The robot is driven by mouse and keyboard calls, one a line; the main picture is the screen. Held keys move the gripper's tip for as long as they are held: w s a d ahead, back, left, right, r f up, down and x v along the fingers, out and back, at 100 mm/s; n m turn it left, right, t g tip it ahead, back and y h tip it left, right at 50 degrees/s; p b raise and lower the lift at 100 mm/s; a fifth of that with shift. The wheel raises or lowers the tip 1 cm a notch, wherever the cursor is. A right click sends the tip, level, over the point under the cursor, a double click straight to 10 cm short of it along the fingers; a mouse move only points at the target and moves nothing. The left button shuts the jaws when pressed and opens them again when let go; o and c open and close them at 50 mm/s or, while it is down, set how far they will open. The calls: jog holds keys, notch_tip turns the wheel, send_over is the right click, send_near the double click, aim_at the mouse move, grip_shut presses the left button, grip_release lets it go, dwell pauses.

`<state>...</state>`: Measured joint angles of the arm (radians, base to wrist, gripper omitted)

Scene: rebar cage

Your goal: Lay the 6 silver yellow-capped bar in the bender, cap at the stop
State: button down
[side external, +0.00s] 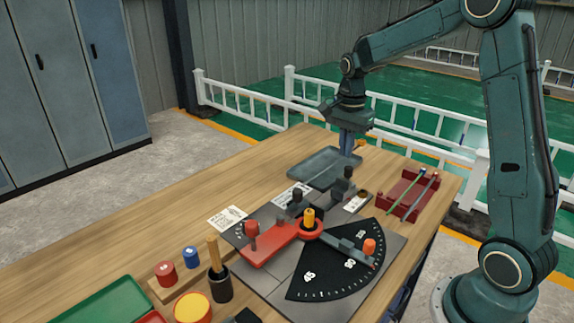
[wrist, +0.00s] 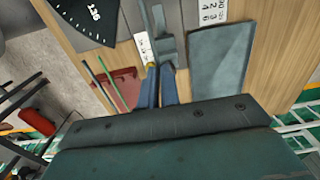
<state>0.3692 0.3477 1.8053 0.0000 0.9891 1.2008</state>
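The bender has a red arm (side external: 268,246), a yellow centre post (side external: 309,218) and a black angle dial (side external: 325,277). A dark grey block (side external: 343,187) stands at its far side, possibly the stop; it shows in the wrist view (wrist: 168,45).
The grey tray (side external: 322,168) looks empty. A black cup (side external: 220,285), small coloured pots and a green tray (side external: 105,303) are nearer. The table's left middle is clear.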

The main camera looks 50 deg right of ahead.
jog(key=w+a+f, duration=0.1)
jog(key=a+f, duration=0.2)
jog(key=a, duration=0.5)
jog(key=shift+a+f, duration=0.2)
jog(key=shift+a, duration=0.1)
jog(key=shift+f, duration=0.2)
jog(key=shift+f, duration=3.3)
jog(key=shift+f, duration=0.25)
jog(key=shift+d+r, duration=0.1)
jog(key=shift+d, duration=0.35)
jog(key=c, duration=1.5)
grip_release()
jog(key=shift+c, duration=0.2)
jog(key=shift+r, duration=0.1)
